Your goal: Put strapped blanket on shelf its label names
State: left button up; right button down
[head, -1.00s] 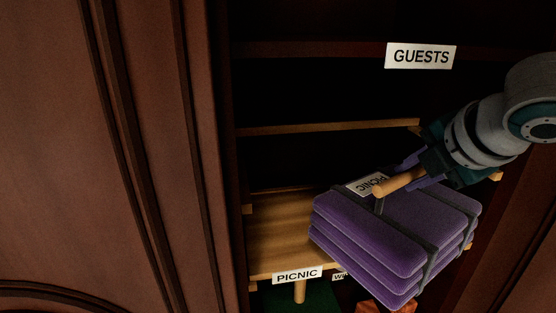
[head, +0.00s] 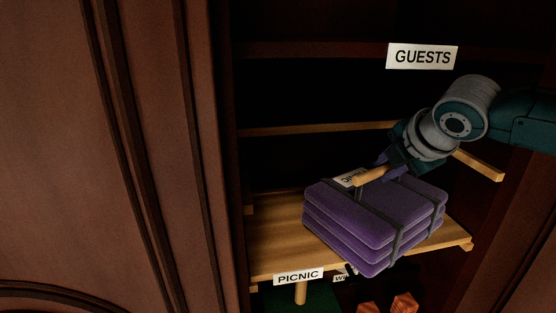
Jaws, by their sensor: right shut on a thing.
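A folded purple blanket (head: 370,222) with dark straps hangs from a wooden handle (head: 370,176) in the head view. Its white tag (head: 349,179) is partly hidden and turned over; the visible letters match PICNIC. My right gripper (head: 378,173) is shut on the handle. The blanket is over the pale wooden shelf (head: 275,240) labelled PICNIC (head: 298,277), its near corner reaching past the front edge. I cannot tell whether it touches the shelf. My left gripper is not in view.
A GUESTS label (head: 422,57) is on a higher shelf edge. Another wooden shelf (head: 310,128) lies between. A second label, partly hidden, is beside PICNIC. Below are a green item (head: 280,300) and orange items (head: 403,304). A wooden door panel (head: 110,150) fills the left.

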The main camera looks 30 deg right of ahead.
jog(key=shift+f, duration=0.1)
jog(key=c, duration=1.2)
grip_release()
jog(key=shift+f, duration=0.25)
jog(key=o, duration=0.5)
jog(key=shift+r, duration=0.1)
jog(key=shift+c, duration=0.2)
